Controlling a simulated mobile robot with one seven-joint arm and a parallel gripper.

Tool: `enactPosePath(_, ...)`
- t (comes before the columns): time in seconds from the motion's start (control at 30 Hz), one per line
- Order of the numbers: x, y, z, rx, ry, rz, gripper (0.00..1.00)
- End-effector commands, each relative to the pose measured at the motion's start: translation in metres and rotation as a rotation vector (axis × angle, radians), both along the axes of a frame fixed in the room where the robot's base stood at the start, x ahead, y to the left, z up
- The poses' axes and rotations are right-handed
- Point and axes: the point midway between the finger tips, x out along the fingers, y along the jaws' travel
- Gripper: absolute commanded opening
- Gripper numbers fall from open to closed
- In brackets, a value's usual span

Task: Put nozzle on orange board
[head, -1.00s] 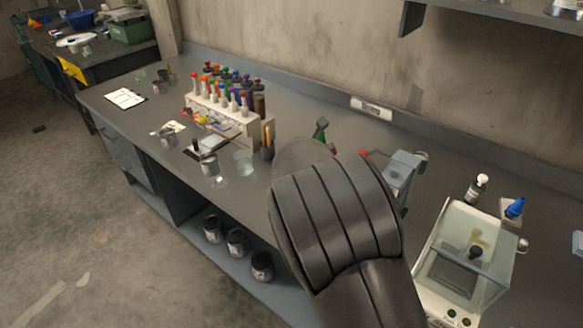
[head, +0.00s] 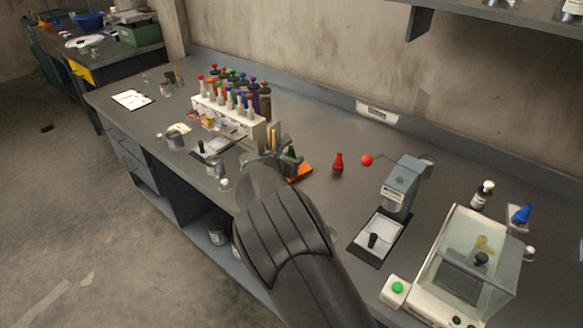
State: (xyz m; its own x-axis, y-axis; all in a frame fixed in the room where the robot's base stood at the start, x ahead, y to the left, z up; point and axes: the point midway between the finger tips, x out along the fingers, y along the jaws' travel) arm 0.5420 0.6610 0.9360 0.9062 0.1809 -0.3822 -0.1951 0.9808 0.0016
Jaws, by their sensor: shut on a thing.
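The orange board (head: 299,173) lies on the grey bench, partly covered by my arm and gripper. My gripper (head: 288,160) is at the board's left part, mostly hidden behind my own wrist. It is shut on a small green nozzle (head: 292,151), of which only a part shows. I cannot tell whether the nozzle touches the board or is held just above it. A red nozzle (head: 338,163) stands upright on the bench right of the board. A blue nozzle (head: 521,213) stands on a pale pad at the far right.
A white rack (head: 230,122) of colourful-capped tubes stands left of the board. A grey press-like device (head: 400,188) with a red knob stands to the right. A glass-walled balance (head: 470,265) is at the front right.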

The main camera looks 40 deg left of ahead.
Motion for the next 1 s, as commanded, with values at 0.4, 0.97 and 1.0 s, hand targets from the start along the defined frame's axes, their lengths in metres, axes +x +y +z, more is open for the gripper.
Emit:
enactPosePath(0.4, 0.0, 0.0, -0.035, 0.001, 0.0, 0.002, 0.14)
enactPosePath(0.97, 0.0, -0.001, -0.038, -0.001, 0.001, 0.001, 0.59)
enactPosePath(1.0, 0.0, -0.001, -0.038, -0.001, 0.001, 0.001, 0.59)
